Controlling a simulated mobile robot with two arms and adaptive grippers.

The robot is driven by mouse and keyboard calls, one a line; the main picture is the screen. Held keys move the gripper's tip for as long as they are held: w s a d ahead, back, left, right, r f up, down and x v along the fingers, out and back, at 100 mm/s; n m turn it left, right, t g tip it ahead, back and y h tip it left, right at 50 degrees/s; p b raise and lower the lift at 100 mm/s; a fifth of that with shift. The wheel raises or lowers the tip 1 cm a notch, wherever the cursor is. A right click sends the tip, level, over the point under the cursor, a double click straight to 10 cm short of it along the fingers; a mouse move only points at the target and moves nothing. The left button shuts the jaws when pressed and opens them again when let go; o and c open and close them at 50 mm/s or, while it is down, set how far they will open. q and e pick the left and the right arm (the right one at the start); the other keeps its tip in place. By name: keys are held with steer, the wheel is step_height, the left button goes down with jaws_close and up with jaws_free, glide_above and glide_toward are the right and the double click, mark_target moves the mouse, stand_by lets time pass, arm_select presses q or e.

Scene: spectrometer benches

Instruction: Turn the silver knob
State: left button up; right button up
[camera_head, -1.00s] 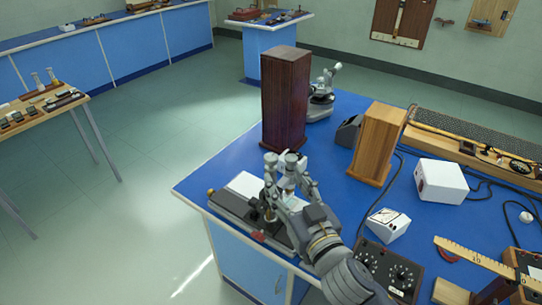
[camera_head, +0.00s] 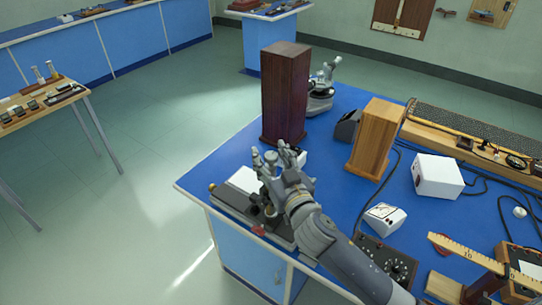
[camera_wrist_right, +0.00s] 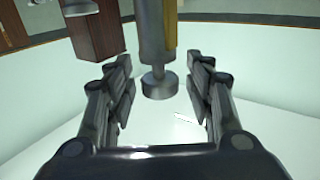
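A silver knob (camera_wrist_right: 160,84), a short round cylinder on a metal post, shows in the right wrist view between my right gripper's fingers. My right gripper (camera_wrist_right: 162,78) is open there, with a gap visible on each side of the knob. In the head view my right gripper (camera_head: 272,160) is over the black-based instrument (camera_head: 227,203) at the bench's near left corner. The gripper and wrist cover part of that instrument, and I cannot make out the knob in the head view. My left gripper is not in view.
A tall dark wooden box (camera_head: 286,92) stands just behind the gripper, with a lighter wooden box (camera_head: 375,140) to its right. A white meter box (camera_head: 385,218) and a black dial box (camera_head: 388,262) are near my right arm. Free floor lies left of the bench.

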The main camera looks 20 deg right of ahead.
steer(key=c, duration=0.9)
steer(key=shift+o, duration=0.2)
